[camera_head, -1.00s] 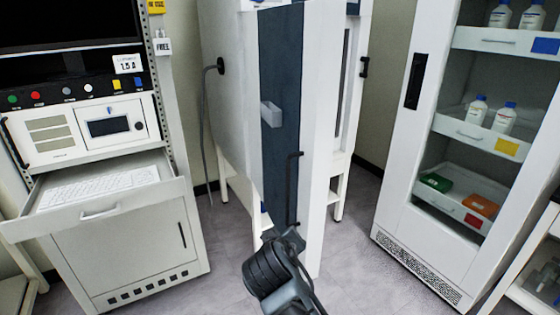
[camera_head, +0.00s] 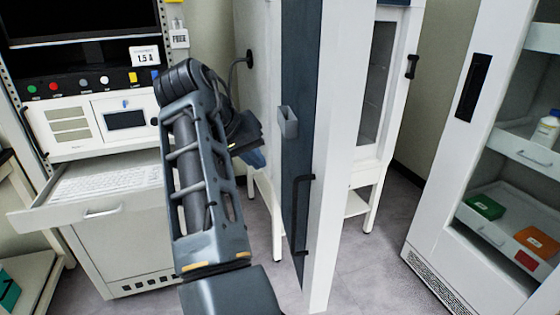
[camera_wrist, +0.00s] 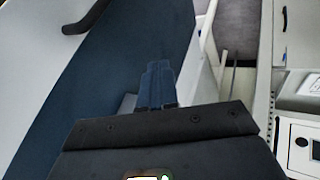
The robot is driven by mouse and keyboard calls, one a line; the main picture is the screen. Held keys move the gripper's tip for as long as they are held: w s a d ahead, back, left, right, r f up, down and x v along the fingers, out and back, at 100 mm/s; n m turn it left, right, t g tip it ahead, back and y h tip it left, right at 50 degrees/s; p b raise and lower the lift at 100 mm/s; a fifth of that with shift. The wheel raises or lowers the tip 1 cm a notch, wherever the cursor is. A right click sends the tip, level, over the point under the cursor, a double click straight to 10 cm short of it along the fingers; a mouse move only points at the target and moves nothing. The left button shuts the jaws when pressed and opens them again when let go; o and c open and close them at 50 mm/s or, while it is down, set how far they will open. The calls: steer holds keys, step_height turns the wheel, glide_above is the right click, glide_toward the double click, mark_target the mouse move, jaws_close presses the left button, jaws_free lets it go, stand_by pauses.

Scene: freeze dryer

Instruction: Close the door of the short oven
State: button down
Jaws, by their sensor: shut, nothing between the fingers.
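The oven is a white cabinet (camera_head: 258,60) on white legs, standing mid-picture in the head view. Its door (camera_head: 296,75) stands open toward me, with a dark blue face, a thick white edge, a grey pocket and a black bar handle (camera_head: 302,215). My gripper (camera_head: 257,159) is left of the door's blue face, its closed fingers pointing down and away. In the wrist view the closed fingers (camera_wrist: 160,82) hold nothing. The blue face (camera_wrist: 100,80) fills the left there, with part of a black handle (camera_wrist: 85,17). I cannot tell whether the fingers touch the door.
A control rack (camera_head: 75,125) with an open keyboard drawer (camera_head: 100,213) stands left, close to my arm. A white shelf cabinet (camera_head: 445,195) with bottles and boxes stands right. A white windowed front (camera_head: 388,80) with a black handle shows behind the door. Grey floor is clear between.

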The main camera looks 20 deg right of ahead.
steer(key=w+d+f+p, duration=0.1)
steer(key=w+d+f, duration=0.1)
steer(key=d+f, duration=0.5)
steer(key=shift+d+f, duration=0.15)
steer(key=shift+d, duration=0.75)
